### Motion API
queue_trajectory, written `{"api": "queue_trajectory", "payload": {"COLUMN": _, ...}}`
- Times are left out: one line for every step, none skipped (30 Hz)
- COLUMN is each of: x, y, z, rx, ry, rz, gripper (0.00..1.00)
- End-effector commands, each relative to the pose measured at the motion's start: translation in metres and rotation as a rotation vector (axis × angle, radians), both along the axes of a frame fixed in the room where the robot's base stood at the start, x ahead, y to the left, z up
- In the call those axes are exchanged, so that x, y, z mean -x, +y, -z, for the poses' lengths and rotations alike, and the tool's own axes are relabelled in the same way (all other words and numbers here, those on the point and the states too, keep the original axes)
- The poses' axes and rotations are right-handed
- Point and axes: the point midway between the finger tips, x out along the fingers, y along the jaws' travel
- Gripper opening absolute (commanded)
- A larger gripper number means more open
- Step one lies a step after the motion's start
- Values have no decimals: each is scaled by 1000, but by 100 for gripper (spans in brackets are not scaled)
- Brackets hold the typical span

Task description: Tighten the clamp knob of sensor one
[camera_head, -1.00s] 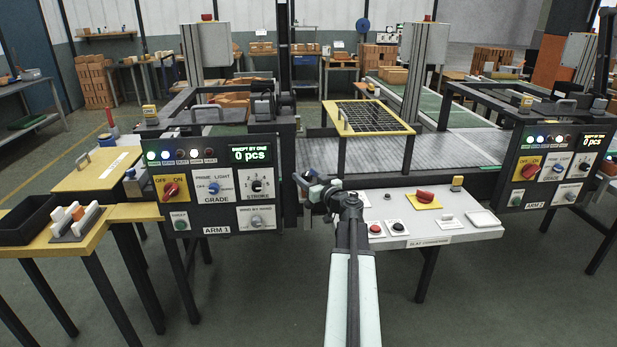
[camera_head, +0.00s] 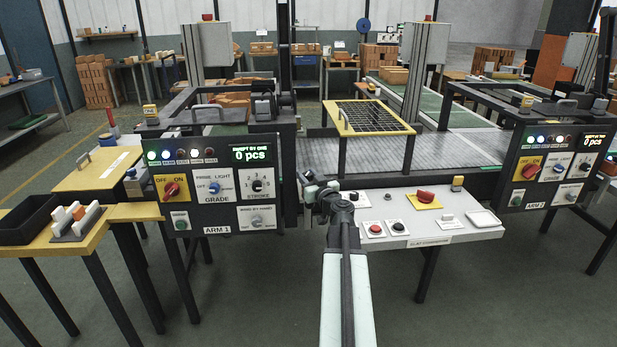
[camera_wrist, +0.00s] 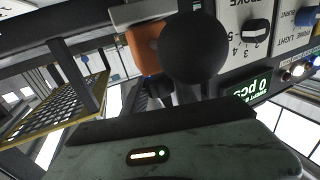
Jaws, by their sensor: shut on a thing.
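A round black knob (camera_wrist: 195,47) fills the upper middle of the wrist view, close to the camera. I take it for the clamp knob of sensor one. An orange block (camera_wrist: 146,47) sits just left of it, partly hidden behind the knob. My gripper (camera_head: 314,191) is at the right edge of the ARM 1 panel (camera_head: 213,186) in the head view, shut on the knob. The fingertips are hard to make out, and the knob is too small or hidden to tell in the head view.
The ARM 1 panel has switches and a display reading 0 pcs. A white conveyor control desk (camera_head: 455,222) with a red button (camera_head: 426,196) stands just right of my arm. A yellow-framed mesh guard (camera_head: 368,118) is behind. The floor in front is open.

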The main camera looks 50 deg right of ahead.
Motion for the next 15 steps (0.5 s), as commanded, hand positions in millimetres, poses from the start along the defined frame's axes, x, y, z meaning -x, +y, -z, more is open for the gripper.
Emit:
{"api": "queue_trajectory", "payload": {"x": 0, "y": 0, "z": 0, "rx": 0, "ry": 0, "rz": -1, "gripper": 36}}
{"api": "queue_trajectory", "payload": {"x": 0, "y": 0, "z": 0, "rx": 0, "ry": 0, "rz": -1, "gripper": 44}}
{"api": "queue_trajectory", "payload": {"x": 0, "y": 0, "z": 0, "rx": 0, "ry": 0, "rz": -1, "gripper": 55}}
{"api": "queue_trajectory", "payload": {"x": 0, "y": 0, "z": 0, "rx": 0, "ry": 0, "rz": -1, "gripper": 55}}
{"api": "queue_trajectory", "payload": {"x": 0, "y": 0, "z": 0, "rx": 0, "ry": 0, "rz": -1, "gripper": 55}}
{"api": "queue_trajectory", "payload": {"x": 0, "y": 0, "z": 0, "rx": 0, "ry": 0, "rz": -1, "gripper": 55}}
{"api": "queue_trajectory", "payload": {"x": 0, "y": 0, "z": 0, "rx": 0, "ry": 0, "rz": -1, "gripper": 55}}
{"api": "queue_trajectory", "payload": {"x": 1, "y": 0, "z": 0, "rx": 0, "ry": 0, "rz": -1, "gripper": 55}}
{"api": "queue_trajectory", "payload": {"x": 1, "y": 0, "z": 0, "rx": 0, "ry": 0, "rz": -1, "gripper": 55}}
{"api": "queue_trajectory", "payload": {"x": 1, "y": 0, "z": 0, "rx": 0, "ry": 0, "rz": -1, "gripper": 55}}
{"api": "queue_trajectory", "payload": {"x": 1, "y": 0, "z": 0, "rx": 0, "ry": 0, "rz": 0, "gripper": 55}}
{"api": "queue_trajectory", "payload": {"x": 1, "y": 0, "z": 0, "rx": 0, "ry": 0, "rz": 0, "gripper": 55}}
{"api": "queue_trajectory", "payload": {"x": 2, "y": 0, "z": 0, "rx": 0, "ry": 0, "rz": 0, "gripper": 55}}
{"api": "queue_trajectory", "payload": {"x": 3, "y": 1, "z": 0, "rx": 0, "ry": 0, "rz": 0, "gripper": 55}}
{"api": "queue_trajectory", "payload": {"x": 6, "y": 2, "z": 0, "rx": 0, "ry": 0, "rz": 0, "gripper": 55}}
